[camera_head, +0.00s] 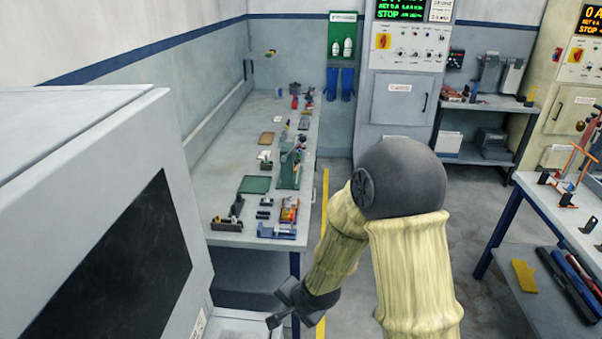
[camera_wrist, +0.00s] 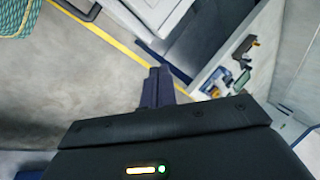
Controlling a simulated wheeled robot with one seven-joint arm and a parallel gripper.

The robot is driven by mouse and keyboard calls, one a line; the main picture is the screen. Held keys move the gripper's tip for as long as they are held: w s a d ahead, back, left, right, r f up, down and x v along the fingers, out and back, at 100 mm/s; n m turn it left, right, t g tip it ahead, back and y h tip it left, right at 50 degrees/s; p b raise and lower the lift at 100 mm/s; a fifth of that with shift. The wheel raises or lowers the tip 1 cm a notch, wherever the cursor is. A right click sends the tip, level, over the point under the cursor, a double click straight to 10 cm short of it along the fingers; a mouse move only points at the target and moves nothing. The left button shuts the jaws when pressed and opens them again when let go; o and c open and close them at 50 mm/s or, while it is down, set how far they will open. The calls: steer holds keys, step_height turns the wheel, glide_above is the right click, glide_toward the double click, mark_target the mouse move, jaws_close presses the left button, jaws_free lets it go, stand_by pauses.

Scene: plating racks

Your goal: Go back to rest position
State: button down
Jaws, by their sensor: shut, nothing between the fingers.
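My gripper (camera_head: 281,306) hangs low in the head view, in front of the near end of a long grey workbench. My arm, in a pale yellow cover with a dark rounded joint, reaches down to it. In the wrist view my gripper's fingers (camera_wrist: 157,88) are together, with nothing held between them. They point over the bare floor and a yellow floor line. My gripper appears clear of the bench.
The long workbench (camera_head: 222,190) holds several small tools and parts. A grey machine with a dark window (camera_head: 125,265) stands close at left. A second table (camera_head: 545,200) stands at right. Control cabinets (camera_head: 400,100) line the back. The floor between the benches (camera_head: 480,235) is clear.

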steer(key=s+d+r+n+g+h+b, duration=0.1)
steer(key=s+d+r+n+h, duration=0.1)
steer(key=d, duration=0.7)
steer(key=s+d+r+n+h, duration=0.1)
steer(key=s+d+r+n, duration=0.4)
steer(key=s+d+r, duration=0.2)
steer(key=shift+s+d+g+h+b, duration=0.4)
steer(key=shift+s+d, duration=0.15)
steer(key=shift+d, duration=0.45)
steer(key=shift+r, duration=0.1)
